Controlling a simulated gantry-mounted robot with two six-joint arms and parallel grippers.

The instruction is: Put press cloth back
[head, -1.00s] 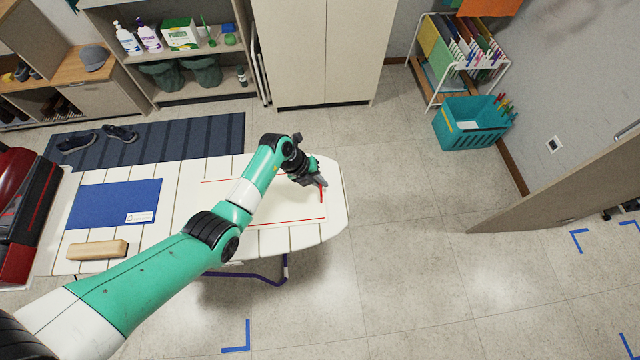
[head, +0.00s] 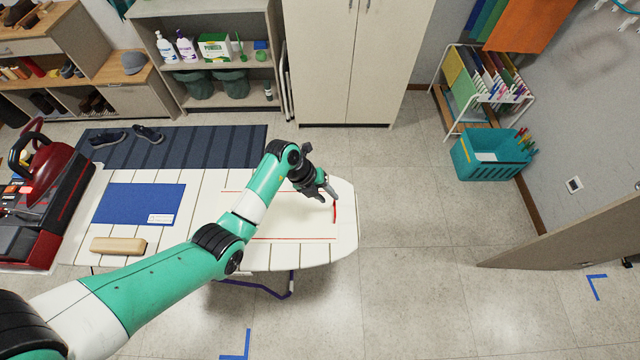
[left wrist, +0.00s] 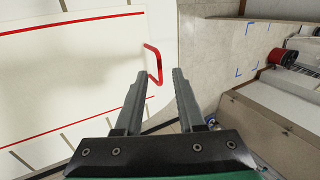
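The press cloth (head: 285,228) appears as a white sheet with red side lines, lying flat on the slatted white ironing board (head: 320,252). A red loop (head: 334,212) stands at its right end. In the left wrist view the cloth (left wrist: 70,60) fills the upper left, with the loop (left wrist: 154,64) at its edge. My left gripper (head: 329,198) is above that end of the board, beside the loop. In the wrist view its two fingers (left wrist: 159,75) are apart, and the loop shows near and between their tips. Nothing is visibly held. My right gripper is not in view.
A blue cloth (head: 135,203) and a wooden block (head: 118,245) lie on the board, with a red iron (head: 50,165) at its left. A white rack (head: 480,90) of coloured cloths and a teal basket (head: 490,160) stand back right. Floor right of the board is clear.

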